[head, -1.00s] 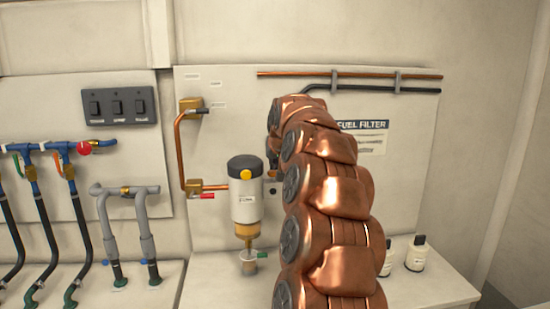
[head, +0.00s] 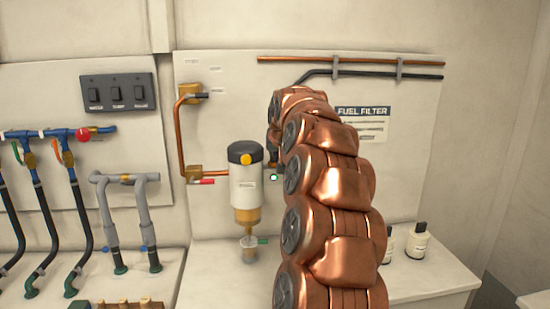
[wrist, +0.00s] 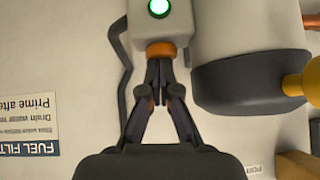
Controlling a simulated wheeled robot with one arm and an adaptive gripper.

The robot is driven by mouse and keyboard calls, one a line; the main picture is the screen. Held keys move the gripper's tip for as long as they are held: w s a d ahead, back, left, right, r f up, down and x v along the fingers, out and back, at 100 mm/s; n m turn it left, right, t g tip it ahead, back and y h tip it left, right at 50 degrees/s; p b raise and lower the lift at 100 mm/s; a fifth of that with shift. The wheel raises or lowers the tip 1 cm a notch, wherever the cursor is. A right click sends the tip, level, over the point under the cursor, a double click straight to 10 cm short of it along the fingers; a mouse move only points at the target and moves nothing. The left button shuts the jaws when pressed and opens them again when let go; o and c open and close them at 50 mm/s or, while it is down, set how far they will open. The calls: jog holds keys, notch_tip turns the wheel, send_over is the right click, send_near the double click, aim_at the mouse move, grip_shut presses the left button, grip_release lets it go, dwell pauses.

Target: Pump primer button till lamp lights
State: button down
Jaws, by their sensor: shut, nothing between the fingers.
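The fuel filter (head: 246,190) is a white cylinder with a dark cap and a yellow knob, mounted on the wall panel. Beside it, a small light-grey primer block carries a lamp (wrist: 158,7) that glows green; the lamp also shows lit in the head view (head: 274,177). An orange primer button (wrist: 160,49) sits on the block's end facing my gripper. My gripper (wrist: 158,76) is shut and empty, its fingertips at the button; I cannot tell if they press it. In the head view my copper arm hides part of the block and the button.
A small cup (head: 249,249) stands under the filter. White bottles (head: 417,243) stand on the counter at right. Copper pipes (head: 181,140), a switch panel (head: 117,93) and hoses are at left. A dark hose (wrist: 117,50) runs beside the block.

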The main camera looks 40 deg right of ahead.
jog(key=shift+f, duration=0.15)
notch_tip(320, 180, up, 5)
jog(key=shift+d+f+p, duration=0.1)
jog(key=shift+p, duration=0.85)
jog(key=b+v, duration=0.3)
jog(key=v, duration=0.6)
jog(key=shift+s, duration=0.4)
jog(key=s+a+f+n+g+y, duration=0.25)
jog(key=a+f, duration=0.55)
jog(key=a, duration=0.5)
jog(key=s+a+f+n+g+y, duration=0.1)
jog(key=s+a+f+n+y, duration=0.15)
jog(key=a+f, duration=0.75)
jog(key=s+a+f+n+g, duration=0.1)
jog(key=s+a+f+g, duration=0.1)
jog(key=s+a+f, duration=0.3)
jog(key=s+a+f+n+g, duration=0.1)
jog(key=s+a+f, duration=0.5)
jog(key=s, duration=0.7)
jog(key=s+a+f+g, duration=0.2)
jog(key=s+a+f, duration=0.4)
jog(key=s, duration=0.3)
jog(key=shift+n+g, duration=0.35)
jog(key=shift+n, duration=0.05)
jog(key=shift+s, duration=0.1)
